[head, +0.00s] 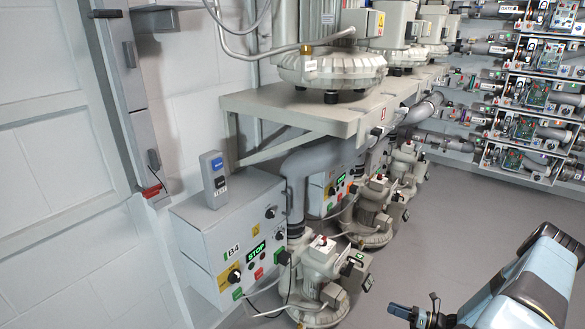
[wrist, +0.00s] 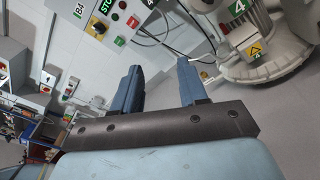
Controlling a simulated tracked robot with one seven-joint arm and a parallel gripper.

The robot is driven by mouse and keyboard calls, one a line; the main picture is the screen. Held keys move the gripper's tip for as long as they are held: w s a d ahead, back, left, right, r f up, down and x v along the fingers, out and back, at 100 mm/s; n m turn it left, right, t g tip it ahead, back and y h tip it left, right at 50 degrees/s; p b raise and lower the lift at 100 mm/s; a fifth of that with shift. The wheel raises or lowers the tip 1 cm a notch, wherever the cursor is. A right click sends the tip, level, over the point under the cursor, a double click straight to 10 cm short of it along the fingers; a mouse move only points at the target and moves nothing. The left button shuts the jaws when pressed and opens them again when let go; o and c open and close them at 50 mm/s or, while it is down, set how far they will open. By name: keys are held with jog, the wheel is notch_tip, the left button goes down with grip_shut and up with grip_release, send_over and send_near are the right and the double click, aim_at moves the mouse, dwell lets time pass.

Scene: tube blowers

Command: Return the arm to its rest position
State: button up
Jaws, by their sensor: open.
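My gripper (wrist: 157,88) is open and empty in the wrist view, its two blue fingers apart with grey floor and cables showing beyond. In the head view my gripper (head: 405,313) shows at the bottom edge, in front of my blue arm at the lower right, partly cut off by the frame. It is above the floor, to the right of the nearest tube blower (head: 315,275), and apart from it.
A control box (head: 215,235) marked B4 with a green STOP display stands at the left. Large blowers sit on a shelf (head: 300,112) above. Tube racks (head: 535,95) stand at the back right. The grey floor (head: 450,210) in the middle is clear.

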jog(key=w+r+n+g+h, duration=0.1)
jog(key=w+r+n+g, duration=0.15)
jog(key=r, duration=0.45)
jog(key=w+r+n+g, duration=0.1)
jog(key=r+n+g, duration=0.1)
jog(key=r+n, duration=0.35)
jog(key=w+r+n+g+h, duration=0.1)
jog(key=r+n+g, duration=0.15)
jog(key=r, duration=0.65)
jog(key=s+a+r+n+g+h, duration=0.1)
jog(key=a+r+n+h, duration=0.25)
jog(key=r, duration=0.65)
jog(key=s+a+r+n+g+h, duration=0.15)
jog(key=r+n, duration=0.25)
jog(key=r, duration=0.5)
jog(key=s+a+r+n+h, duration=0.2)
jog(key=r, duration=0.4)
jog(key=s+a+r+n+h, duration=0.1)
jog(key=s+a+r+n, duration=0.1)
jog(key=r, duration=0.3)
jog(key=s+a+r+n+t+h, duration=0.2)
jog(key=s+r+n+t, duration=0.1)
jog(key=s+r, duration=0.5)
jog(key=s+a+r+n+t+h, duration=0.3)
jog(key=s+r+n, duration=0.3)
jog(key=s, duration=0.7)
notch_tip(320, 180, up, 3)
jog(key=shift+a+f+t, duration=0.2)
jog(key=shift+a+t, duration=0.05)
jog(key=shift+t, duration=0.1)
